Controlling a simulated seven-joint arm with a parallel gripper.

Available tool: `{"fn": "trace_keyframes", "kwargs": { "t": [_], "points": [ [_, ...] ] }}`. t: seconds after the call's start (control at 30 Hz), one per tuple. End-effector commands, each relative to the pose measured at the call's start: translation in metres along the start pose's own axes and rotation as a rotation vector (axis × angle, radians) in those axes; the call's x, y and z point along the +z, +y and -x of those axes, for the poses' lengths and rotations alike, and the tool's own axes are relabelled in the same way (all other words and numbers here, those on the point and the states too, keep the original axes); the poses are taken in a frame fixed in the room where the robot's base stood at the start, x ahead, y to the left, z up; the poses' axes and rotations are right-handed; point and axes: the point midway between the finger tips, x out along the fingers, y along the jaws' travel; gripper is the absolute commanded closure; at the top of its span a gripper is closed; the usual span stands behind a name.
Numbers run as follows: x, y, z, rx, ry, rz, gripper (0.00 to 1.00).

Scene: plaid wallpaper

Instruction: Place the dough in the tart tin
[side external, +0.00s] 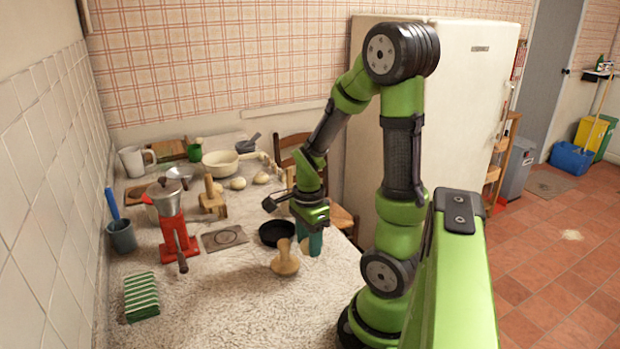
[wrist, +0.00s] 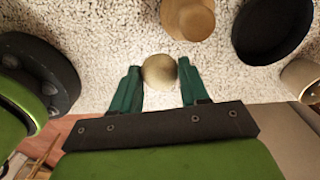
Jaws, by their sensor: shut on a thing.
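My gripper (side external: 310,246) is low over the near right part of the table. Its teal fingers (wrist: 159,76) are shut on a round, pale tan ball of dough (wrist: 160,71) in the wrist view. In the side view the fingers mostly hide this ball. The tart tin looks like the round black dish (side external: 274,234), just left of my gripper in the side view. It also shows in the wrist view (wrist: 272,27), at the upper right, apart from the held dough. I see nothing in the tin.
A wooden tool with a round base (side external: 285,261) stands close to my fingers, in front of the tin. Two pale lumps (side external: 237,183) lie farther back. A red-based grinder (side external: 170,215) and a flat grey plate (side external: 224,238) are to the left. The table's front is mostly clear.

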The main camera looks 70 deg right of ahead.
Motion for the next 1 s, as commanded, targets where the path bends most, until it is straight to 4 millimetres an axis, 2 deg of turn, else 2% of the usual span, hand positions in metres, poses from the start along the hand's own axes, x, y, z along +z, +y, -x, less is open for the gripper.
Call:
{"fn": "trace_keyframes", "kwargs": {
  "t": [0.07, 0.17, 0.27, 0.6, 0.7, 0.83, 1.0],
  "points": [
    [0.001, 0.008, -0.006, -0.003, 0.003, -0.041, 0.85],
    [0.000, 0.000, -0.008, -0.013, 0.006, -0.079, 0.85],
    [0.000, -0.020, -0.010, -0.014, 0.007, -0.090, 0.85],
    [0.003, -0.112, -0.018, -0.015, 0.006, -0.089, 0.85],
    [0.003, -0.133, -0.019, -0.015, 0.006, -0.087, 0.85],
    [0.004, -0.150, -0.020, -0.015, 0.005, -0.087, 0.85],
    [0.004, -0.155, -0.030, -0.012, 0.006, -0.087, 0.85]
  ]
}}
